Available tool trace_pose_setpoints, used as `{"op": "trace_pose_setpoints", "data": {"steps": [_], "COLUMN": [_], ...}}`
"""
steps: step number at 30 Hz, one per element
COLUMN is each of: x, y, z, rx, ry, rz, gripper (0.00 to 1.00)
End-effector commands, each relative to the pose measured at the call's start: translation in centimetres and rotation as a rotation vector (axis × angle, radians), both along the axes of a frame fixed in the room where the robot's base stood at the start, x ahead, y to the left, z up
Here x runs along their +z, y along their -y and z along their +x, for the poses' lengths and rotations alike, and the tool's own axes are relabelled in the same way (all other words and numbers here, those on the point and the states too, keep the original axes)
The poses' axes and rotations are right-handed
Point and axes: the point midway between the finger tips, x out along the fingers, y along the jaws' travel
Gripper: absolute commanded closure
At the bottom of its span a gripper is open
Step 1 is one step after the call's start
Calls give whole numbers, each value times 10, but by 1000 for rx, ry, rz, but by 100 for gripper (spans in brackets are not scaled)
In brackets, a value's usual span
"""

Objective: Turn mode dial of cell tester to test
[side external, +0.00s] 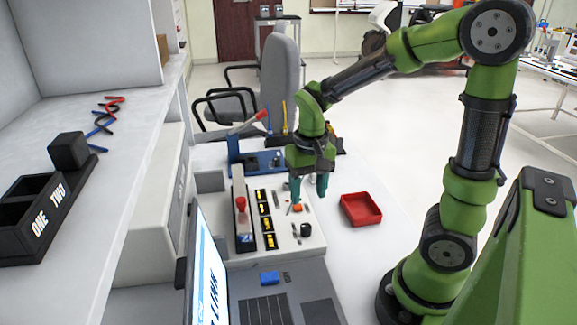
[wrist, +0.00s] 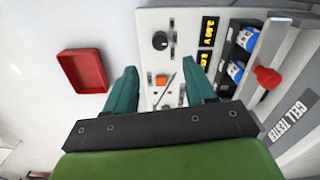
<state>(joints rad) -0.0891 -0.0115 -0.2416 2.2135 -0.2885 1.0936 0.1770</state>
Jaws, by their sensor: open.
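The cell tester (side external: 315,243) is a light panel with yellow-lit displays, and it also shows in the wrist view (wrist: 145,22). A round black dial (side external: 306,229) stands near its front edge. In the wrist view the dial (wrist: 160,41) has a small white mark; its position labels are too small to read. My gripper (side external: 309,193) points down over the panel, behind the dial and close to an orange button (side external: 297,208). In the wrist view my gripper (wrist: 160,66) is open and empty, its green fingers apart on either side of the button, with the dial beyond the fingertips.
A red tray (side external: 361,209) lies on the table to the panel's right. A red-knobbed lever (side external: 241,204) and cell holder stand on its left. A laptop (side external: 215,270) is in front, a blue lever press (side external: 255,160) behind. Small toggles (side external: 296,230) sit beside the dial.

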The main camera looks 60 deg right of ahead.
Motion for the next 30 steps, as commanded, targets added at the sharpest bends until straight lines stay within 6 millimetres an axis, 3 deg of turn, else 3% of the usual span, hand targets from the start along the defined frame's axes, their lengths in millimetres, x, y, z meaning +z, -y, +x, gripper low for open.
{"op": "trace_pose_setpoints", "data": {"steps": [6,12,26,30], "x": [46,66,67,65], "y": [0,0,0,-19], "z": [0,0,2,-2], "rx": [-1,0,17,100], "ry": [5,1,16,123], "rz": [0,0,0,40], "gripper": [45,45,45,45]}}
